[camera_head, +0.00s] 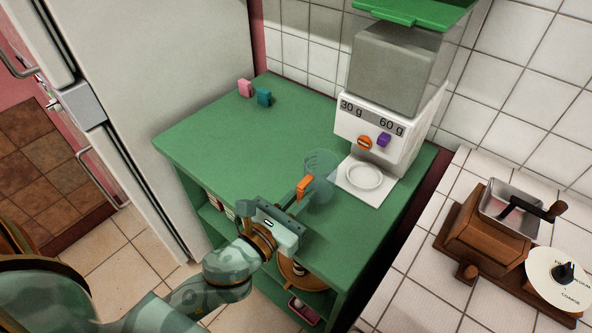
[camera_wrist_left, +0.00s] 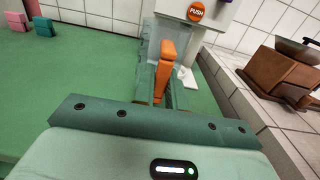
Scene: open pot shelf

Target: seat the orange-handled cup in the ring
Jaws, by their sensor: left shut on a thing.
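The clear cup (camera_head: 321,165) has an orange handle (camera_head: 304,188) and looks upright over the green shelf top, left of the dispenser. I cannot tell whether its base touches the top. My left gripper (camera_head: 298,203) is shut on the orange handle. In the left wrist view the handle (camera_wrist_left: 166,65) stands between the fingers (camera_wrist_left: 164,94), and the cup's clear body is hard to make out. The white ring (camera_head: 365,173) lies on the dispenser's white base plate, just right of the cup and apart from it. My right gripper is not in view.
The dispenser (camera_head: 375,135) has an orange and a purple button above the ring. A pink piece (camera_head: 245,88) and a teal piece (camera_head: 264,97) stand at the back left. The green top (camera_head: 230,140) is clear at left. A grinder (camera_head: 490,225) stands on the tiled counter.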

